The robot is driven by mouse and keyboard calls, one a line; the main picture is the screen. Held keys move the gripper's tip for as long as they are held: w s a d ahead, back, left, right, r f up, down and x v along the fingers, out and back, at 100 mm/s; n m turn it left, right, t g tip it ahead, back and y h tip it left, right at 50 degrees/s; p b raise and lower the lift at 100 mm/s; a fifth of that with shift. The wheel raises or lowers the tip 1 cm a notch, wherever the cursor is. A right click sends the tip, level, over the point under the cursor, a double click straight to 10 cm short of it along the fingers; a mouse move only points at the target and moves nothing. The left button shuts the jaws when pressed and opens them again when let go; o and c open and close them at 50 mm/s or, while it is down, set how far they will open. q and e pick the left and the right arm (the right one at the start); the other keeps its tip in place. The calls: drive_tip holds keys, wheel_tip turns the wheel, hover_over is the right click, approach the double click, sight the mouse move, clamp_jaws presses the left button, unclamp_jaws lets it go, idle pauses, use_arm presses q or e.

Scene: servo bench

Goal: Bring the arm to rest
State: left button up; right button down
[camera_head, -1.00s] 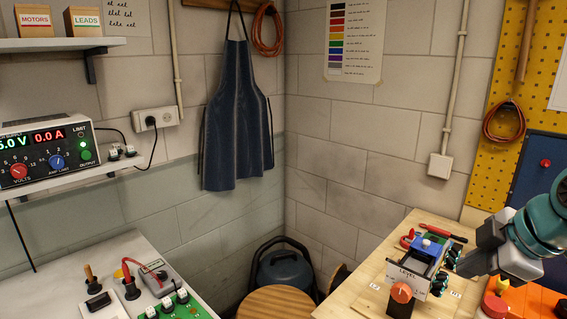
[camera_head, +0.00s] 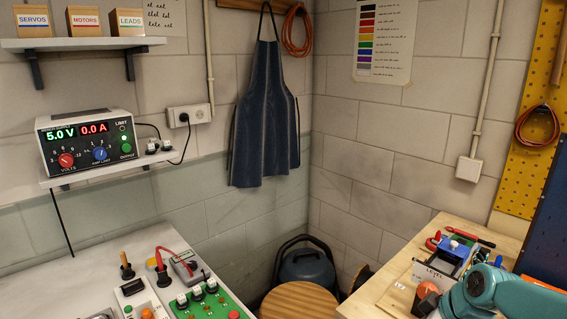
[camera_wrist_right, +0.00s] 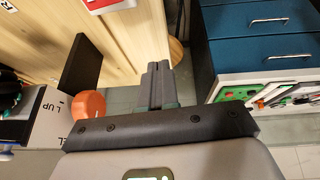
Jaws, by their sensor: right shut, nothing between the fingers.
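My right arm (camera_head: 500,291), teal and rounded, comes in at the lower right of the head view, low in front of the wooden bench (camera_head: 395,290). Its gripper is out of frame there. In the right wrist view my right gripper (camera_wrist_right: 157,70) is shut and empty, its dark fingers together, pointing past the edge of the wooden bench with grey floor beyond. The white box marked LEVEL (camera_head: 428,276) with its orange knob (camera_head: 428,289) is close beside the arm. In the wrist view the knob (camera_wrist_right: 88,104) is left of the fingers, apart from them. My left gripper is not in view.
A round wooden stool (camera_head: 300,301) stands between the benches. The left bench holds a green board (camera_head: 213,303); a power supply (camera_head: 88,140) sits on a shelf.

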drive_tip(key=s+a+f+m+g, duration=0.1)
drive_tip(key=a+f, duration=0.2)
drive_tip(key=f, duration=0.4)
drive_tip(key=s+a+f+m+g, duration=0.1)
drive_tip(key=s+a+f+m, duration=0.15)
drive_tip(key=f, duration=0.45)
drive_tip(key=s+a+f+m+g, duration=0.1)
drive_tip(key=s+a+f+m, duration=0.2)
drive_tip(key=s+a+f, duration=0.2)
drive_tip(key=s+a+f+m+g+y, duration=0.1)
drive_tip(key=s+a+f+m, duration=0.3)
drive_tip(key=s+f, duration=0.8)
drive_tip(key=s+a, duration=0.2)
drive_tip(key=shift+s+a, duration=0.15)
drive_tip(key=shift+s, duration=0.25)
